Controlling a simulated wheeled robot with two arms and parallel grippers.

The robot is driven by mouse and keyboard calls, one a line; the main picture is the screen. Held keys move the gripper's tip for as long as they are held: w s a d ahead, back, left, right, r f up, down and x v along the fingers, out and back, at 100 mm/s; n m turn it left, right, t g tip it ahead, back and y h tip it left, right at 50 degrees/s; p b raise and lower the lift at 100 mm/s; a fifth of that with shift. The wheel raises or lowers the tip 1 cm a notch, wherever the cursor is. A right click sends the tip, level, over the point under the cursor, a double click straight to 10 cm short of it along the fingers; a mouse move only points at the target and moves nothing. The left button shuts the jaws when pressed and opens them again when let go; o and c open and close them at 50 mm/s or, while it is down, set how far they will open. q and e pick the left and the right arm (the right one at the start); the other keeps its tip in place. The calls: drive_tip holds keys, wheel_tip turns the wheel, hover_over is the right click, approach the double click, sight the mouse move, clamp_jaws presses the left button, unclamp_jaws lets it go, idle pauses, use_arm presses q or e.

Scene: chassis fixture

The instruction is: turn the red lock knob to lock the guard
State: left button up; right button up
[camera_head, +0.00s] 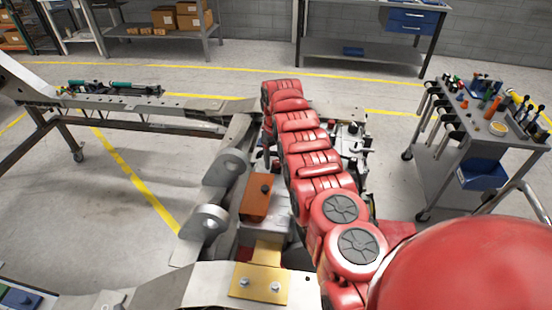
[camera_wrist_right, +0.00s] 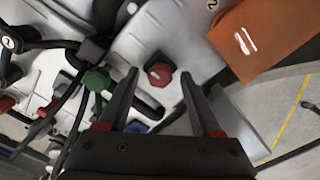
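In the right wrist view, a red knob (camera_wrist_right: 158,74) sits on a small black base on a light metal plate. My right gripper (camera_wrist_right: 160,79) is open, with one dark finger on each side of the knob in the picture. Nothing is seen held, and I cannot tell whether either finger touches the knob. In the head view, my red right arm reaches from the lower right over the fixture and hides the knob; its gripper cannot be made out clearly there. My left gripper is not in view.
An orange block (camera_wrist_right: 262,40) is close by; it also shows in the head view (camera_head: 257,197). A green knob (camera_wrist_right: 97,79) and black cables are left of the fingers. A tool cart (camera_head: 470,150) stands at right. The floor at left is open beneath the chassis rail (camera_head: 190,107).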

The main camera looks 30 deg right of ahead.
clamp_jaws()
